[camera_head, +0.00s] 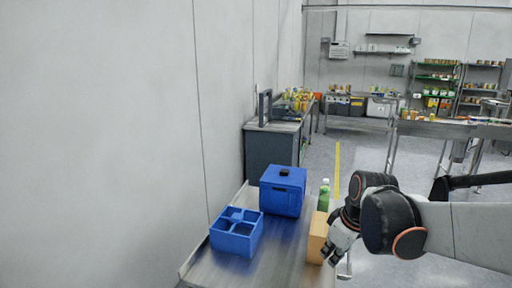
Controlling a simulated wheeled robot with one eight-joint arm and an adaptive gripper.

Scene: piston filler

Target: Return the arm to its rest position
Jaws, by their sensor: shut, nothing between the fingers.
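My gripper (333,252) hangs at the right edge of the metal table, at the end of my arm, which reaches in from the right. Its fingers point down and are shut with nothing between them. It is in front of or beside a tan box (317,238); I cannot tell whether they touch. A green bottle (324,196) stands just behind the box, partly hidden by it.
A blue divided crate (237,243) and a closed blue box (283,203) stand on the metal table (270,270). A wall (100,140) bounds the left. A grey counter (270,145) stands behind.

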